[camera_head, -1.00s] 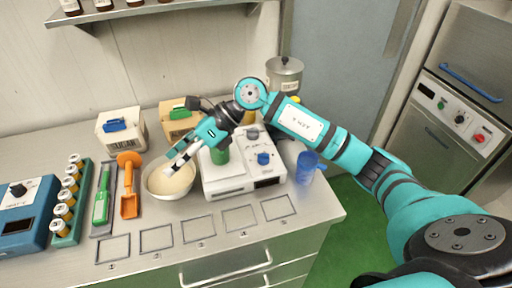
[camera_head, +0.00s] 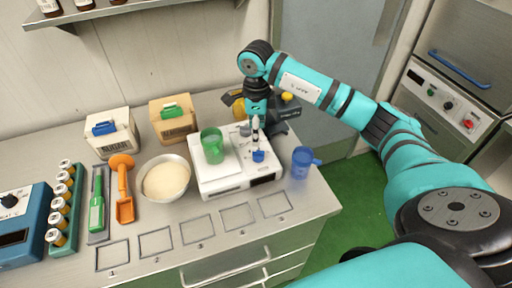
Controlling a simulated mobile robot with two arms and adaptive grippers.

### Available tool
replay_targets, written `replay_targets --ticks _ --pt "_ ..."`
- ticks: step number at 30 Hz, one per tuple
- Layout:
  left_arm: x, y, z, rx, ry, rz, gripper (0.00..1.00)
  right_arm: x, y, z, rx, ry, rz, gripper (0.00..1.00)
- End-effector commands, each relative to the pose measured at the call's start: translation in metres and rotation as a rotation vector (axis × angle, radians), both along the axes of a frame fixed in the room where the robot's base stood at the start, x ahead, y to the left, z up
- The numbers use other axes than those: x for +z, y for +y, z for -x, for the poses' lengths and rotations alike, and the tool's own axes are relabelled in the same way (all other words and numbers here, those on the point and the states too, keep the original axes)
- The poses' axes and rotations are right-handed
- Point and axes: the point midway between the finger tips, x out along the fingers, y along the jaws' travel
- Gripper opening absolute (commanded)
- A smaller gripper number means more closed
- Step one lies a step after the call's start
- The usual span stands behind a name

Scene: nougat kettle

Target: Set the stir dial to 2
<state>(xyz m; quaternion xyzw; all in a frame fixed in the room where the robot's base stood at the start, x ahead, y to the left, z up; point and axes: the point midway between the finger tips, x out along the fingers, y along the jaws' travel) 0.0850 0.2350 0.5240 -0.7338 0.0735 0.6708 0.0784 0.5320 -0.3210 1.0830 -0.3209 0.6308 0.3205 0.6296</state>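A white machine (camera_head: 224,185) stands in the middle of the bench. It has a blue dial (camera_head: 258,156) at its front right and a grey knob (camera_head: 245,131) behind; their labels are too small to read. A green cup (camera_head: 212,148) stands on the machine's left side. My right gripper (camera_head: 256,146) points down with its fingertips at the top of the blue dial. The fingers look close together, but I cannot tell whether they grip it. My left gripper is out of view.
A bowl of pale powder (camera_head: 166,180) stands left of the machine, and a blue cup (camera_head: 302,162) to its right. A dark device (camera_head: 284,110) is behind. Orange scoop (camera_head: 124,190), sugar box (camera_head: 112,134) and blue unit (camera_head: 22,225) are left. Marked squares (camera_head: 198,229) at the front are empty.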

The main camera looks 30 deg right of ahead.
Motion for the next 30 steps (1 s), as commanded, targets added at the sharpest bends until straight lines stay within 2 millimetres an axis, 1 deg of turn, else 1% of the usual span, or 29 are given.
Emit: replay_targets --ticks 1,6,9,13,18,26,30 --pt "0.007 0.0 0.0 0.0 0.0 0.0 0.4 -0.01 0.001 0.002 0.0 0.007 -0.001 0.56" --pt "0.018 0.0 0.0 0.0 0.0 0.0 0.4 -0.045 0.001 0.001 -0.001 0.006 -0.002 0.56" --pt "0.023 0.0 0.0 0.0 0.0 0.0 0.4 -0.063 0.001 0.001 0.001 0.003 -0.002 0.56" --pt "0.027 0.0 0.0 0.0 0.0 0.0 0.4 -0.079 0.001 0.0 -0.001 0.002 -0.003 0.56" --pt "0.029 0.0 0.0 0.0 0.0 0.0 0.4 -0.09 0.001 0.0 0.002 0.0 -0.002 0.56" --pt "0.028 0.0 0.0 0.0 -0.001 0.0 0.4 -0.091 0.001 0.0 0.001 -0.001 -0.002 0.56" --pt "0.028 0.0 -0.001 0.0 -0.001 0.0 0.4 -0.091 0.001 0.0 0.001 -0.001 -0.002 0.38"
